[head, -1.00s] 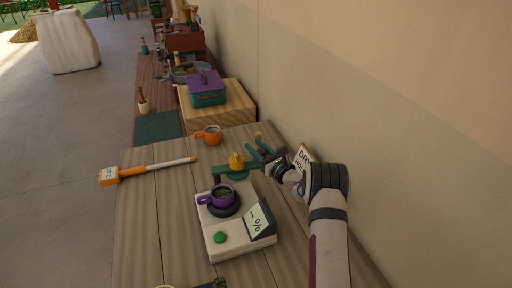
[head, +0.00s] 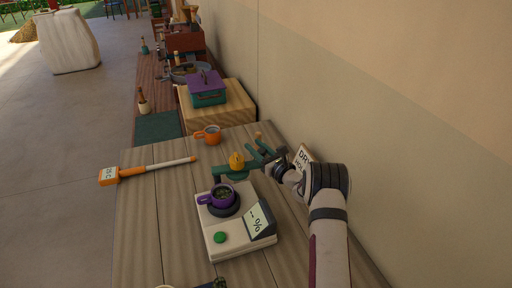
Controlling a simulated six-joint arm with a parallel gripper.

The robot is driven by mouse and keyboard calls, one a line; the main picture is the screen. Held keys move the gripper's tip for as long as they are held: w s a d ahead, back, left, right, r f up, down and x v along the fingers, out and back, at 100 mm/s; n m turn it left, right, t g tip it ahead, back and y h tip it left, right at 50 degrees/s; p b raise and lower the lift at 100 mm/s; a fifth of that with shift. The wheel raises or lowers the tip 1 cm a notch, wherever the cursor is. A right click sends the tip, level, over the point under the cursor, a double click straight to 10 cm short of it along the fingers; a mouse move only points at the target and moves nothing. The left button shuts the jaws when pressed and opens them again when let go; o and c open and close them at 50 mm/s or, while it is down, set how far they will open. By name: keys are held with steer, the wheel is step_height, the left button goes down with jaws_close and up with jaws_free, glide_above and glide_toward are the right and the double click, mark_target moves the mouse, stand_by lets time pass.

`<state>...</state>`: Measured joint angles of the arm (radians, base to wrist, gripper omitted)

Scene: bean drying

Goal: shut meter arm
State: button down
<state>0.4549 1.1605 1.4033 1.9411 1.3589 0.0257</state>
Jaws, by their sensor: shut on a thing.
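The moisture meter (head: 228,241) is a cream box with a green button, a "- - %" display and a round dark seat. A purple mug (head: 221,194) holding green beans stands on the seat. The green meter arm (head: 228,178) with a yellow knob (head: 236,160) stretches behind the mug, off to the far side and not over it. My gripper (head: 258,157) reaches in from the right, beside the yellow knob, and is shut on the meter arm. The exact contact is small and partly hidden by the fingers.
An orange mug (head: 208,134) stands at the table's far edge. An orange-handled probe (head: 146,170) lies at left. A small sign (head: 303,157) stands by the wall behind my wrist. A purple-lidded teal box (head: 206,88) stands on a wooden block beyond. The table's left front is mostly clear.

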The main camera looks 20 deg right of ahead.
stand_by(0.4)
steer(key=shift+s+a+m+t+h, duration=0.1)
steer(key=shift+s+m+t+h, duration=0.05)
steer(key=shift+s+m+h, duration=0.85)
steer(key=shift+s+a+m+t+h, duration=0.15)
steer(key=shift+s+m+h, duration=0.45)
steer(key=shift+h, duration=0.7)
steer(key=shift+s+a+m+h, duration=0.2)
steer(key=shift+s+m+h, duration=0.55)
steer(key=shift+s+h, duration=0.4)
steer(key=shift+s+a+m+h, duration=0.2)
steer(key=shift+s+m+h, duration=0.6)
steer(key=shift+h, duration=0.55)
steer(key=c, duration=0.6)
jaws_free()
steer(key=shift+o, duration=0.2)
steer(key=v, duration=1.5)
steer(key=shift+s+a+r, duration=0.2)
steer(key=shift+s+r, duration=0.2)
